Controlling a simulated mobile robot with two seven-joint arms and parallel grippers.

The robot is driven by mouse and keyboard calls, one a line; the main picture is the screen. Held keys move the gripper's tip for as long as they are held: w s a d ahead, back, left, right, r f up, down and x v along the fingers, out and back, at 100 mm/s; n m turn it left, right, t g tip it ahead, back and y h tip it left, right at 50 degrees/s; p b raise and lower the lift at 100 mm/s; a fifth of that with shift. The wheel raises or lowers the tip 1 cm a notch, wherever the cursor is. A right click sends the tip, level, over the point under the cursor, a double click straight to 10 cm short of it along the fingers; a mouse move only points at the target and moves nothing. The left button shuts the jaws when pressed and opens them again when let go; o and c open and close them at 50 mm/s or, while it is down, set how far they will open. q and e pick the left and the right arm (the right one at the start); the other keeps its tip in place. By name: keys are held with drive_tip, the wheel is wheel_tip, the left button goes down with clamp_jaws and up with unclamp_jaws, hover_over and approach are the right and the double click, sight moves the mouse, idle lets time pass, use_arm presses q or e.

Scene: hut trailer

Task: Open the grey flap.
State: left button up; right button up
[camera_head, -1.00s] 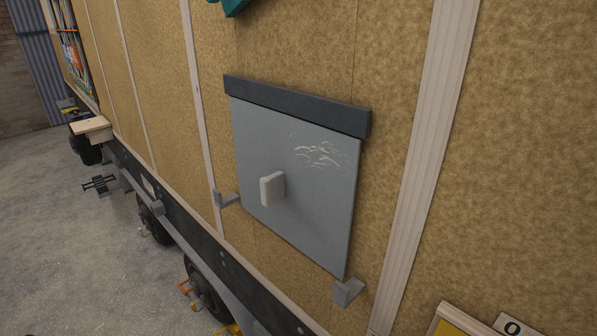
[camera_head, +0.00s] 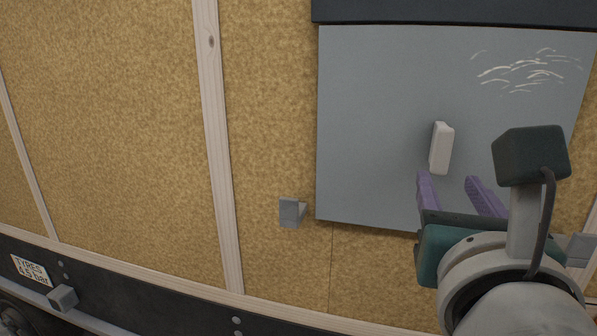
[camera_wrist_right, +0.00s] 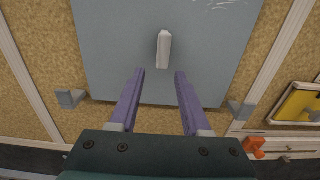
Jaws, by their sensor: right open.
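The grey flap (camera_head: 375,110) hangs flat against the tan wall under a dark top strip (camera_head: 450,12); it looks closed. A pale upright handle block (camera_head: 441,148) sticks out from its lower middle. White scratch-like marks show at its upper right. My right gripper (camera_head: 450,180) has purple fingers, is open and empty, and is just below the handle, apart from it. In the right wrist view the handle (camera_wrist_right: 163,50) stands ahead of the gap between the open fingers (camera_wrist_right: 160,78). My left gripper is not in view.
Grey brackets stick out from the wall near the flap's lower corners, the left one (camera_head: 291,212) and the right one (camera_wrist_right: 241,110). A yellow framed panel (camera_wrist_right: 297,104) and an orange part (camera_wrist_right: 254,146) are at the right. Wooden battens (camera_head: 216,140) cross the wall.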

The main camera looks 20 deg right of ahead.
sight(443, 160)
drive_tip(key=x, duration=0.4)
drive_tip(key=p+x, duration=0.1)
drive_tip(key=x, duration=0.4)
drive_tip(key=shift+d+r+p, duration=0.15)
drive_tip(key=shift+d+p, duration=0.15)
drive_tip(key=shift+d, duration=0.1)
drive_tip(key=shift+w+d, duration=0.15)
drive_tip(key=shift+w, duration=0.1)
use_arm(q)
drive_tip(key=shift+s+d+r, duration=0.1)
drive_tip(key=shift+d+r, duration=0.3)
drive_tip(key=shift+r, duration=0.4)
use_arm(e)
drive_tip(key=c, duration=0.4)
clamp_jaws()
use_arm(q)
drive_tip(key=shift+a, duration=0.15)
